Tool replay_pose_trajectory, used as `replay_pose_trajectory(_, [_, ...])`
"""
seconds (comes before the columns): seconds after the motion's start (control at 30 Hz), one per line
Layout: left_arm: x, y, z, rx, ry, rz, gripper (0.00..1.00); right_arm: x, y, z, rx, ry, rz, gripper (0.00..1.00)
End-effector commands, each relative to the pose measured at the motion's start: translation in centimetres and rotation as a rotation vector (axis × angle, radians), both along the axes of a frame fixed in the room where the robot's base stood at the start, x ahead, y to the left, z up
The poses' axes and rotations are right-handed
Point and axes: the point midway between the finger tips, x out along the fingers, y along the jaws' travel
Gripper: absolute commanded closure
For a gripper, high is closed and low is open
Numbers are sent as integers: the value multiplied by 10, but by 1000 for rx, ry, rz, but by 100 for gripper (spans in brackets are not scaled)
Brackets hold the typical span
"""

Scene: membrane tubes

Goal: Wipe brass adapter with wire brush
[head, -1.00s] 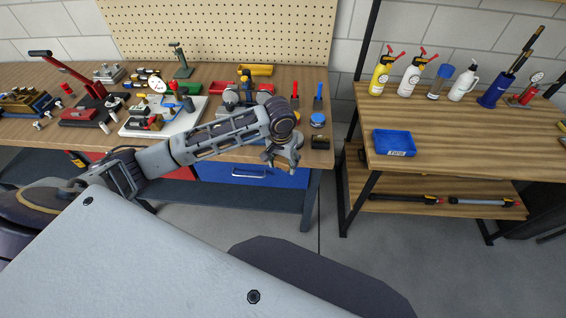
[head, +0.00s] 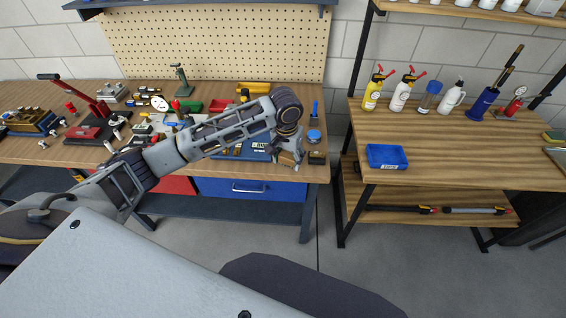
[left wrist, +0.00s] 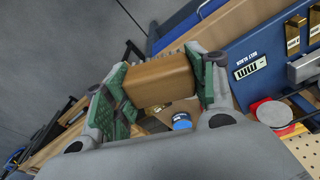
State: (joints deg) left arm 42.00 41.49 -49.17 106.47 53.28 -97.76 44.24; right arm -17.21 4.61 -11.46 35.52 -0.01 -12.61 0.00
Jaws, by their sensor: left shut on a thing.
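My left gripper (head: 288,160) is over the front right corner of the workbench. In the left wrist view its green-padded fingers (left wrist: 160,88) are shut on a brown block (left wrist: 158,80), perhaps the wooden body of the wire brush. Bristles cannot be made out clearly. Two brass-coloured pieces (left wrist: 292,36) stand in a dark blue holder (left wrist: 248,62) to the right of the block, apart from it. I cannot tell whether one is the brass adapter. In the head view, my arm partly hides the blue holder (head: 252,150). My right gripper is not in view.
A blue-lidded jar (head: 314,136) and a small dark block (head: 317,157) stand right of the gripper. The workbench (head: 60,153) is crowded with fixtures at left. A second bench (head: 450,150) at right holds bottles and a blue bin (head: 387,157), with clear room between.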

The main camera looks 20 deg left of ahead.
Motion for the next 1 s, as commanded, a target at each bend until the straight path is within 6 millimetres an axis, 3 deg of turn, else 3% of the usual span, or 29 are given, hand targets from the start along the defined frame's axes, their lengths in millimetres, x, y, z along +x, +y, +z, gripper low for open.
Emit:
replay_pose_trajectory(0.1, [6, -7, 17, 0, -2, -45, 62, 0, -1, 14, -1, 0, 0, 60])
replay_pose_trajectory(0.27, [10, -16, 24, 1, 1, -162, 62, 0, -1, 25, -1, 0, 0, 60])
replay_pose_trajectory(1.0, [4, -27, 2, 3, 4, -754, 62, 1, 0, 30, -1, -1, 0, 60])
